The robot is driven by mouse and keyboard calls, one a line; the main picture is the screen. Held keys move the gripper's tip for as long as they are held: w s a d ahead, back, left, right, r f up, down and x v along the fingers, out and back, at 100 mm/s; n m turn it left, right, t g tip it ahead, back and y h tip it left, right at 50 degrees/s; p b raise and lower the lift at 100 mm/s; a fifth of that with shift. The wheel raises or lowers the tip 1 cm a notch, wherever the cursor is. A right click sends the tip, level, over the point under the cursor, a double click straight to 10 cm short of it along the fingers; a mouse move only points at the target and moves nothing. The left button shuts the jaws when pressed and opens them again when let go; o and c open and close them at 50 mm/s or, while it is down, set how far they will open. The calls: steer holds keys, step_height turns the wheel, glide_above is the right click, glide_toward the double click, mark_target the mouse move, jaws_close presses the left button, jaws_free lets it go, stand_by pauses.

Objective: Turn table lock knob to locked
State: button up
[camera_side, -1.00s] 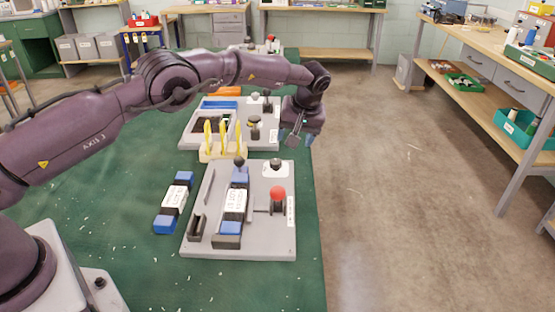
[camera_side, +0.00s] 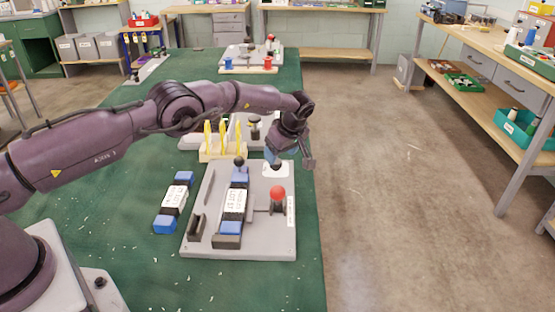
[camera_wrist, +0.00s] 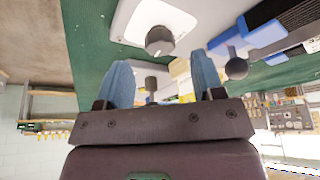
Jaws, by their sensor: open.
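The dark grey lock knob (camera_wrist: 160,40) stands on a white label patch (camera_wrist: 130,18) of the grey fixture plate (camera_wrist: 215,12). In the side view that nearer plate (camera_side: 262,240) lies on the green table, and the knob (camera_side: 276,168) is at its far right corner, partly hidden by my gripper. My gripper (camera_side: 272,157) points down just above the knob. In the wrist view its two blue fingers (camera_wrist: 162,75) are apart and empty, with the knob beyond the tips, roughly between them. I cannot read the knob's turn position.
A red ball lever (camera_side: 278,193) stands nearer on the same plate, and a black ball knob (camera_side: 239,162) left of my gripper. Yellow upright tools (camera_side: 222,140) stand in a holder behind. A blue-ended strap block (camera_side: 174,200) lies left of the plate. The floor is right.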

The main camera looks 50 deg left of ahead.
mark_target(277, 163)
steer(key=shift+x, duration=1.85)
steer(key=c, duration=0.9)
steer(key=shift+m+t, duration=0.3)
steer(key=shift+m, duration=0.4)
steer(key=o, duration=0.9)
steer(key=shift+r, duration=0.1)
steer(key=v, duration=1.2)
steer(key=shift+r, duration=0.4)
